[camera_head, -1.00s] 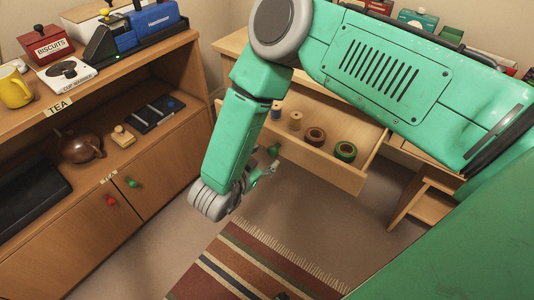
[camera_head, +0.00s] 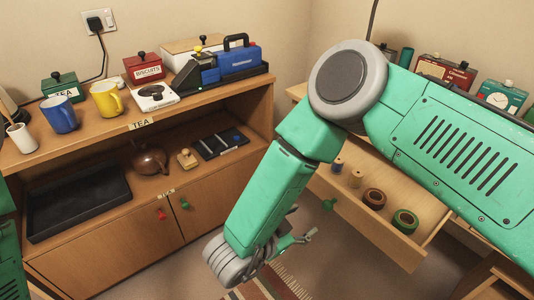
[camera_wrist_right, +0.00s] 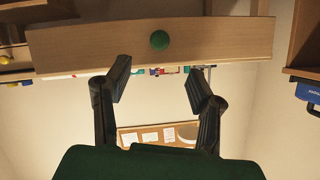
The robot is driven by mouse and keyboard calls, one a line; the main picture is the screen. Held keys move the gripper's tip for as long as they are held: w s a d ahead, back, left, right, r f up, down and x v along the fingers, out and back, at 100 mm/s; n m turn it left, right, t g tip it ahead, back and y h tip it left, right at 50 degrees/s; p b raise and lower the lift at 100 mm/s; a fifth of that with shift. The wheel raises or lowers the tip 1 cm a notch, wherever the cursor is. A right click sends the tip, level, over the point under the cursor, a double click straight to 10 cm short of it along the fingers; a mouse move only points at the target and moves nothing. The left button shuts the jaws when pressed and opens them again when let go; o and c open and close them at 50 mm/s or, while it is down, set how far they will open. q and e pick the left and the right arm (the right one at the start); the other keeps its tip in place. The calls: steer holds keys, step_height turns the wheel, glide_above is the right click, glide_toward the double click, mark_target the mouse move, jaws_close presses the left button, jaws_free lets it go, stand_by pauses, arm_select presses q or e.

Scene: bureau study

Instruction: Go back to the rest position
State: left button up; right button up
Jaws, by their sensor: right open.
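My right arm is green and crosses the right half of the head view, bent at the elbow. Its gripper (camera_head: 298,240) hangs low in front of the open drawer (camera_head: 372,232), apart from it. In the right wrist view, the two dark fingers (camera_wrist_right: 155,88) are spread with nothing between them. The drawer front (camera_wrist_right: 110,46) with its green knob (camera_wrist_right: 159,40) lies beyond the fingertips. My left gripper is not in view; a piece of green at the left edge of the head view may be my left arm.
The drawer holds spools and tape rolls (camera_head: 405,221). At left, a wooden cabinet (camera_head: 95,262) carries mugs (camera_head: 60,114), tins and a black tray (camera_head: 78,200), with a teapot (camera_head: 150,159) on its shelf. A striped rug lies on the floor below the gripper. Tins (camera_head: 502,95) stand on the desk behind my arm.

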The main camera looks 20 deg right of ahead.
steer(key=s+d+f+n+y, duration=0.2)
steer(key=f+n+y, duration=0.2)
steer(key=f+n, duration=0.1)
steer(key=s+d+f+n+y, duration=0.3)
steer(key=f+n+y, duration=0.2)
steer(key=n, duration=0.1)
steer(key=s+d+n+g+y, duration=0.1)
steer(key=s+d+n+g, duration=0.1)
steer(key=s, duration=0.7)
steer(key=s+d+f+n+g+y, duration=0.1)
steer(key=s+d+n+g, duration=0.1)
steer(key=s, duration=0.6)
steer(key=shift+s+d+f+n+g+y, duration=0.2)
steer(key=shift+s+d+n+g+y, duration=0.3)
steer(key=shift+g, duration=0.5)
steer(key=shift+w+a, duration=0.15)
steer(key=shift+w, duration=0.1)
